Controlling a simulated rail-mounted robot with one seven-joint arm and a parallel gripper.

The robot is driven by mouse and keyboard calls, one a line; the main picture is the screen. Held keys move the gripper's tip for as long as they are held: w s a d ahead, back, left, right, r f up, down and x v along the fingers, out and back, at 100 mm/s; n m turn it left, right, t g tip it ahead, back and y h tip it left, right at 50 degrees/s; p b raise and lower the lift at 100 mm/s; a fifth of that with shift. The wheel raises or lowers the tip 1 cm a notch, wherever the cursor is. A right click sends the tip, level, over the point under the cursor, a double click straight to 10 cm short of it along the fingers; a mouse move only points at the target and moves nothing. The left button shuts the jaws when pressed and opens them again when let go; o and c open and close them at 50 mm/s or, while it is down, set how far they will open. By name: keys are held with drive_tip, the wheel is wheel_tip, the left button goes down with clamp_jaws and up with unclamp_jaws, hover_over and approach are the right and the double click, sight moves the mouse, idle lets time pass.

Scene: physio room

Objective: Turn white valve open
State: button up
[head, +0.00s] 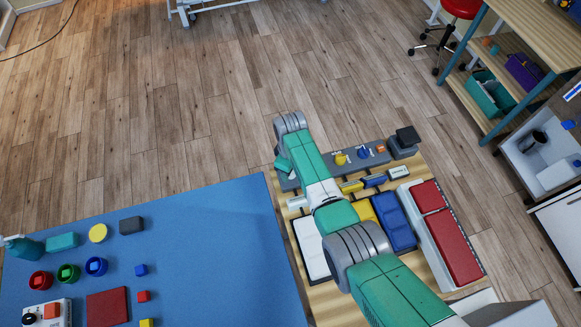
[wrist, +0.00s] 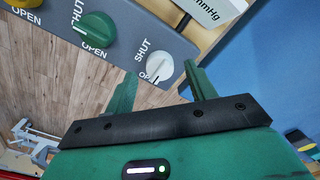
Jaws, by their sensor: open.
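The white valve (wrist: 158,72) is a round knob on a grey panel (wrist: 130,18) in the wrist view. The words SHUT and OPEN are printed beside it. Which word its grip points to is too small to tell. My gripper (wrist: 161,74) is open, with its two green fingers on either side of the knob in the picture. Whether they touch it, or are level with it, I cannot tell. In the head view my gripper (head: 284,165) is at the left end of the panel, and I cannot make out the white valve there.
A green knob (wrist: 95,30) sits beside the white one, with a yellow knob (wrist: 27,3) farther along. In the head view, blue (head: 396,222) and red (head: 452,246) blocks lie beside my arm. A blue mat (head: 200,240) lies left.

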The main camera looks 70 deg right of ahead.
wheel_tip(320, 180, up, 6)
drive_tip(key=shift+r+p, duration=0.1)
drive_tip(key=shift+p, duration=0.45)
